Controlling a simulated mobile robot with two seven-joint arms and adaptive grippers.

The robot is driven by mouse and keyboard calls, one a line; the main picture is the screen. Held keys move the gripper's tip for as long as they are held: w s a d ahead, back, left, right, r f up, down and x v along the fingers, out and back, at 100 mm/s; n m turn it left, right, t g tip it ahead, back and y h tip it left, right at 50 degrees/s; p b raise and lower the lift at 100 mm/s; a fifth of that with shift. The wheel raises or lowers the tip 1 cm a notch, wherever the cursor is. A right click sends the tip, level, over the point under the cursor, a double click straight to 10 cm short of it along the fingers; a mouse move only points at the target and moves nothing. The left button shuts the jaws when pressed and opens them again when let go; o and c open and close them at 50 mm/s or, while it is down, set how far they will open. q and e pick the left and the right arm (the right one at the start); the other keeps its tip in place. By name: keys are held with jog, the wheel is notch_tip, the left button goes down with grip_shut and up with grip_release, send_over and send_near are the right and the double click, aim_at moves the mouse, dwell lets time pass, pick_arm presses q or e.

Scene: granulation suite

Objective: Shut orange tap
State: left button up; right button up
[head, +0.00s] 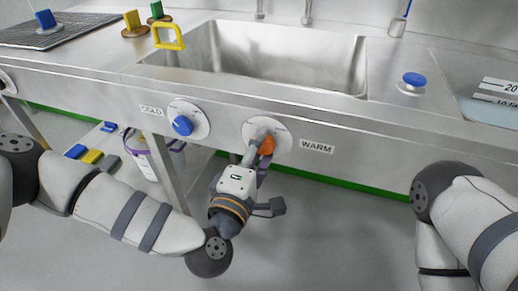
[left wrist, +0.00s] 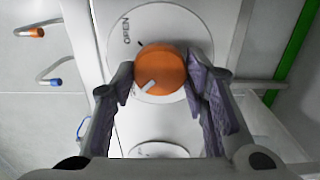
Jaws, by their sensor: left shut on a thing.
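The orange tap (head: 267,145) is a round knob on a white dial plate on the sink's front panel, left of the WARM label (head: 317,146). In the left wrist view the orange tap (left wrist: 162,68) carries a white pointer mark aimed to the lower left; the word OPEN and a black tick stand on the dial (left wrist: 152,22) to its upper left. My left gripper (head: 262,142) is at the orange tap. In the left wrist view the fingers of my left gripper (left wrist: 160,85) are on both sides of the knob, shut on it. My right gripper is out of view.
A blue tap (head: 182,125) by the COLD label sits to the left on the same panel. The steel sink (head: 285,60) is above, with a blue knob (head: 412,80) on the counter to its right. A white bucket (head: 150,160) stands under the counter.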

pick_arm(q)
jog(key=shift+d, duration=0.1)
jog(key=o, duration=1.1)
jog(key=shift+o, duration=0.2)
jog(key=shift+s, duration=0.1)
jog(key=v, duration=1.2)
